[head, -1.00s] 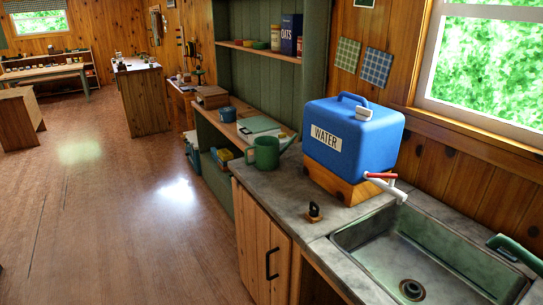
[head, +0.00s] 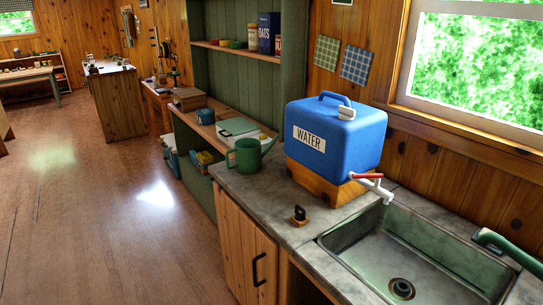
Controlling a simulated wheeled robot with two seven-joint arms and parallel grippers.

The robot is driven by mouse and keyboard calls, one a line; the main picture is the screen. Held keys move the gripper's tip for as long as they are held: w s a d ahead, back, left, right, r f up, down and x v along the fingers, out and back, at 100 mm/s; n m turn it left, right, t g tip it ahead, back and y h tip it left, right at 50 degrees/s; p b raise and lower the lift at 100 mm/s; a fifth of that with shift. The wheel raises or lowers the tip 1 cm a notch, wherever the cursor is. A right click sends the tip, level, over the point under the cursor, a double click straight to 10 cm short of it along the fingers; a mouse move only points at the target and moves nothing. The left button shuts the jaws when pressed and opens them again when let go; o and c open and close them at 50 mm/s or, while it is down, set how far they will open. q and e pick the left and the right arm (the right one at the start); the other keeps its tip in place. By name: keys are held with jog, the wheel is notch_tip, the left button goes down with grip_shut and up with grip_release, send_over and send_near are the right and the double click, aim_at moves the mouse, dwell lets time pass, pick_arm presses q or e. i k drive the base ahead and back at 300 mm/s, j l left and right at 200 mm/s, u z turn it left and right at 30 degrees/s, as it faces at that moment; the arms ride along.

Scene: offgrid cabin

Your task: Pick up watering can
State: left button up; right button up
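A green watering can (head: 247,156) stands upright on the grey countertop (head: 243,194), near its far left corner. Its spout points right, toward the blue water container, and its handle is on the left side. Neither of my grippers shows in the head view.
A blue water container (head: 337,138) sits on a wooden stand right of the can, its white tap over the sink (head: 420,250). A small dark object (head: 299,215) stands on the counter's front part. Green shelves (head: 235,85) rise behind. Open wooden floor (head: 100,220) lies to the left.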

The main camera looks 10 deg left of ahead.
aim_at(249, 155)
jog(key=i+j+z, duration=0.15)
jog(key=j, duration=0.15)
jog(key=j+z, duration=0.2)
jog(key=i+j+z, duration=0.15)
jog(key=j, duration=0.25)
jog(key=i+j+z, duration=0.1)
jog(key=j, duration=0.55)
jog(key=i+j+z, duration=0.1)
jog(key=j, duration=0.6)
jog(key=i+j+z, duration=0.15)
jog(key=j, duration=1.25)
jog(key=i+j, duration=0.15)
jog(key=j, duration=1.35)
jog(key=i, duration=0.05)
